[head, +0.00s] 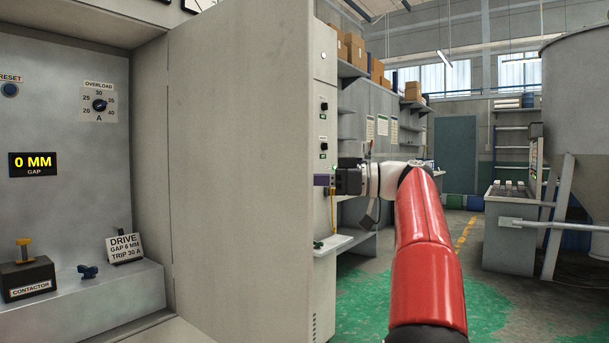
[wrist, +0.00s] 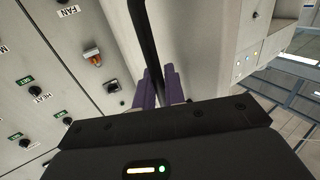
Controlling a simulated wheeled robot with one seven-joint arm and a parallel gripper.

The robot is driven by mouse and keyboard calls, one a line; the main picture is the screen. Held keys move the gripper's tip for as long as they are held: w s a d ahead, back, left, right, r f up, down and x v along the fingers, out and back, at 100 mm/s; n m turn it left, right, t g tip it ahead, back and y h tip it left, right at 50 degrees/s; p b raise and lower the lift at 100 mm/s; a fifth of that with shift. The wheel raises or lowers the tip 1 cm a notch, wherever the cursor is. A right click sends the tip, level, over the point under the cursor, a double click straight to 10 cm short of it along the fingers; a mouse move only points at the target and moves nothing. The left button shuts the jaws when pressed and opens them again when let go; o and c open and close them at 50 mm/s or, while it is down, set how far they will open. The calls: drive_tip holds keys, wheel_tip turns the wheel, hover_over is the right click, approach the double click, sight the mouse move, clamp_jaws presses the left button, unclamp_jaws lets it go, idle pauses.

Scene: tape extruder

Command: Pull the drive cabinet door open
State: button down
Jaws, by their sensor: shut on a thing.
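The drive cabinet door (head: 240,170) is a large plain grey panel in the middle of the head view. It stands swung out, and the cabinet interior (head: 60,190) shows open at its left. My gripper (head: 322,180) reaches in from the right to the door's outer edge. In the wrist view, the purple fingers (wrist: 160,92) are shut on a long black bar handle (wrist: 148,45), with the pale door face (wrist: 190,40) beside it. The handle is hidden behind the door in the head view.
A switch panel (head: 324,110) stands just beyond the door edge. Green-painted floor (head: 370,300) is open at right; a hopper (head: 580,100) stands farther right.

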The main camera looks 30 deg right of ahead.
drive_tip(key=shift+w+d, duration=0.15)
drive_tip(key=shift+d, duration=0.15)
drive_tip(key=c, duration=1.6)
unclamp_jaws()
drive_tip(key=shift+d, duration=0.1)
drive_tip(key=v, duration=0.7)
drive_tip(key=shift+s+d+p, duration=0.2)
drive_tip(key=shift+s+p, duration=0.05)
drive_tip(key=shift+p, duration=0.2)
